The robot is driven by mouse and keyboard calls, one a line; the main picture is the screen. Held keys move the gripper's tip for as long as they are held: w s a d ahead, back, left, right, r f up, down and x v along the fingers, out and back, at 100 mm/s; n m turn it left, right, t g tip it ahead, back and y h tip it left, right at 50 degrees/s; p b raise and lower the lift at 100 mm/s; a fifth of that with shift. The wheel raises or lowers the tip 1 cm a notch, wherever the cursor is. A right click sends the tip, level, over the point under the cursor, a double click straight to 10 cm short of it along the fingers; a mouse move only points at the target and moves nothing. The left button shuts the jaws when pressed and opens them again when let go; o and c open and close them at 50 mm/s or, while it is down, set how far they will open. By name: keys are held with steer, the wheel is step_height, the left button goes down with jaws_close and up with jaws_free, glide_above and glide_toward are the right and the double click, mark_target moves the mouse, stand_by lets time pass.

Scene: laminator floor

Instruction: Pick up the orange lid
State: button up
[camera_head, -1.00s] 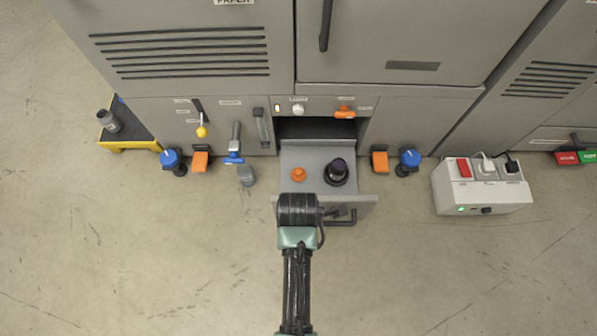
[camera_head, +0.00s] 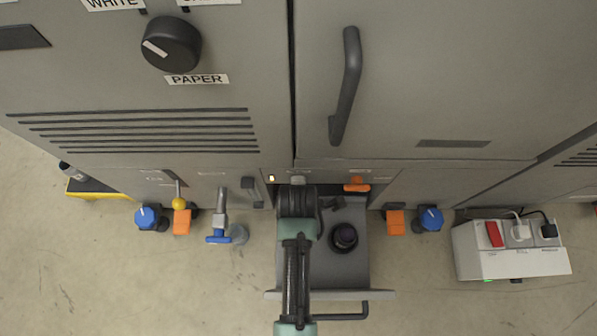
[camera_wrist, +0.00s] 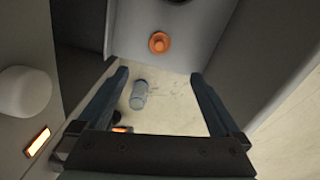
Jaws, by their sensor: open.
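The orange lid (camera_wrist: 159,42) is a small round piece with a raised knob. In the wrist view it lies on the grey floor of the pulled-out drawer (camera_wrist: 125,45), beyond my fingertips and roughly centred between them. My gripper (camera_wrist: 160,74) is open and empty, and apart from the lid. In the head view my arm and wrist cover the left side of the drawer (camera_head: 354,275), and the lid is hidden there.
A black round object (camera_head: 344,237) stands in the drawer, right of my wrist. The cabinet front has an orange knob (camera_head: 357,185) and a white knob (camera_head: 298,181) above the drawer. A blue-handled valve (camera_head: 219,238) is left. A white socket box (camera_head: 512,262) stands right.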

step_height(320, 180, down, 12)
steer(key=b, duration=0.8)
steer(key=shift+b, duration=0.35)
step_height(320, 180, down, 5)
steer(key=b, duration=0.5)
steer(key=shift+d+b, duration=0.1)
steer(key=shift+b, duration=0.2)
steer(key=shift+c, duration=0.3)
steer(key=c, duration=1.3)
steer(key=shift+r, duration=0.15)
